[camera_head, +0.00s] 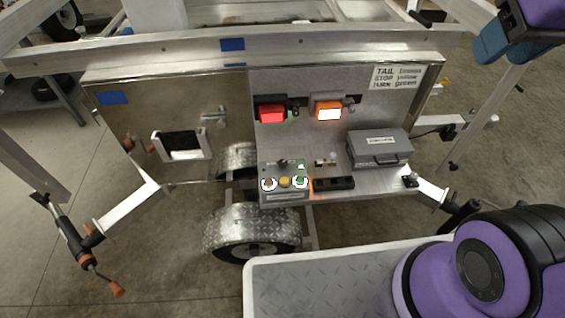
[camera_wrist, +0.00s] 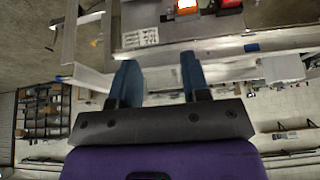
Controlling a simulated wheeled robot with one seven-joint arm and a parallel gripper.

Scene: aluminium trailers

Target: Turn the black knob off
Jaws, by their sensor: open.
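A small control box (camera_head: 285,196) sits on the ledge of the trailer's front panel in the head view. A small dark knob (camera_head: 283,162) shows at its upper edge, too small to tell its setting. On its face are a yellow button (camera_head: 284,182) and two white-ringed controls, the left (camera_head: 268,184) with a dark centre and the right (camera_head: 300,182) with a green one. My gripper (camera_head: 497,42) is at the upper right, well apart from the box. In the wrist view its blue fingers (camera_wrist: 160,72) are spread with nothing between them. The control box is not clear there.
An orange lamp (camera_head: 328,113) is lit beside a red lamp (camera_head: 271,114) above the box. A grey case (camera_head: 380,147) stands to the right on the ledge. A metal rail (camera_head: 150,53) crosses above the panel. A wheel fender (camera_head: 250,228) is below.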

